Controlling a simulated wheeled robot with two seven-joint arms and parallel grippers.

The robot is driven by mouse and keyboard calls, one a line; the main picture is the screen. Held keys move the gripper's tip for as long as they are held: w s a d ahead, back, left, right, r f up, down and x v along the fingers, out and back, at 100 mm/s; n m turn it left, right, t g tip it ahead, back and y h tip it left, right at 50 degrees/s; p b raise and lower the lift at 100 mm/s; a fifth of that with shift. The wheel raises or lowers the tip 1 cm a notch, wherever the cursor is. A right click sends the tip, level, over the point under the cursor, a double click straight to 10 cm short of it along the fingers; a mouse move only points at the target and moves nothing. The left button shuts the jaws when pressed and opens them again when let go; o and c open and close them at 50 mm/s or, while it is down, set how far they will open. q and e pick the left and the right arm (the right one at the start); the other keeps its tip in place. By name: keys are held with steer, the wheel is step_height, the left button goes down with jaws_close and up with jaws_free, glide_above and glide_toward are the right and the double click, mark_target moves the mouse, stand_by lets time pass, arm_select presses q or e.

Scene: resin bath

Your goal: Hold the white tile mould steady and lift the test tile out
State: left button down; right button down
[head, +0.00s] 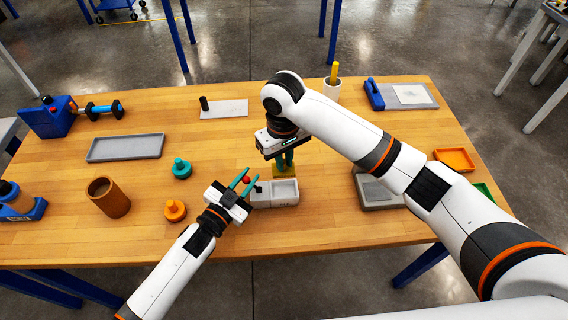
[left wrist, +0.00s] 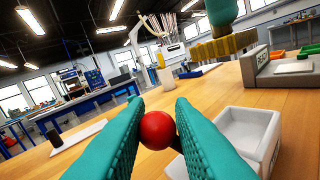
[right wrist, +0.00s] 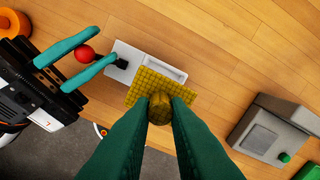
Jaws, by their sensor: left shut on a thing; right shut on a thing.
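The white tile mould (head: 275,198) stands near the table's front edge; its recess looks empty in the left wrist view (left wrist: 246,136). My left gripper (head: 243,179) is at its left side, shut on a red ball (left wrist: 157,130). A black piece (right wrist: 121,64) sits between the ball and the mould; the exact link is unclear. My right gripper (head: 284,158) is shut on the post (right wrist: 159,108) of the yellow gridded test tile (right wrist: 150,86). The tile, also in the left wrist view (left wrist: 222,46), is clear of the mould, held above the table.
A grey station (head: 378,192) stands to the right, with orange (head: 455,158) and green trays beyond. An orange knobbed piece (head: 175,211), a teal one (head: 181,168) and a brown cup (head: 109,197) stand left. A grey tray (head: 126,147) lies behind them.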

arm_select(q)
steer(key=c, duration=1.3)
jaws_free()
steer(key=shift+s+f, duration=0.1)
steer(key=shift+f, duration=0.25)
steer(key=shift+c, duration=0.2)
steer(key=shift+o, duration=0.9)
steer(key=shift+r, duration=0.15)
steer(key=v, duration=1.2)
